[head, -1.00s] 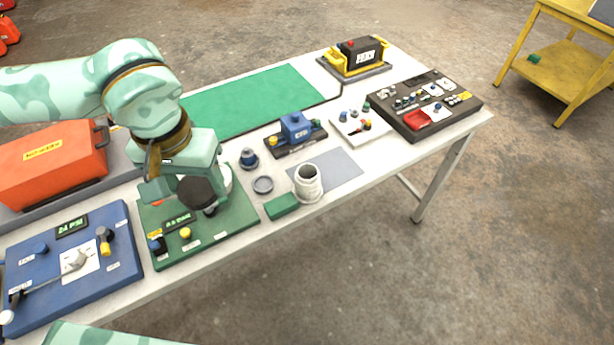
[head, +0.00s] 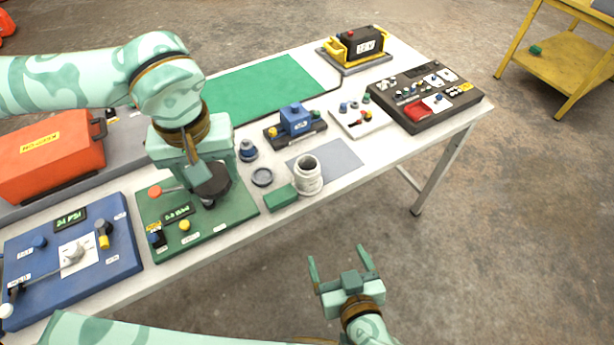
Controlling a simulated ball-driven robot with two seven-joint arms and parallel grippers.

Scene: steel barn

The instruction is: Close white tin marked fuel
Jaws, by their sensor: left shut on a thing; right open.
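The white tin (head: 308,180) stands upright on the table with its round mouth open. Its marking is too small to read. My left gripper (head: 199,183) is over the green panel, left of the tin, and is shut on what looks like a dark round disc (head: 216,180). Its grip is partly hidden by the fingers. A small grey round dish or lid (head: 262,177) lies flat just left of the tin. My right gripper (head: 338,256) is open and empty, in front of the table's near edge, below the tin in the picture.
A green block (head: 281,197) lies close at the tin's left front. A grey mat (head: 335,160) lies behind it to the right. The green panel (head: 232,216) and blue panel (head: 120,262) fill the left. A blue-grey knobbed piece (head: 248,151) and a blue device (head: 296,121) stand behind.

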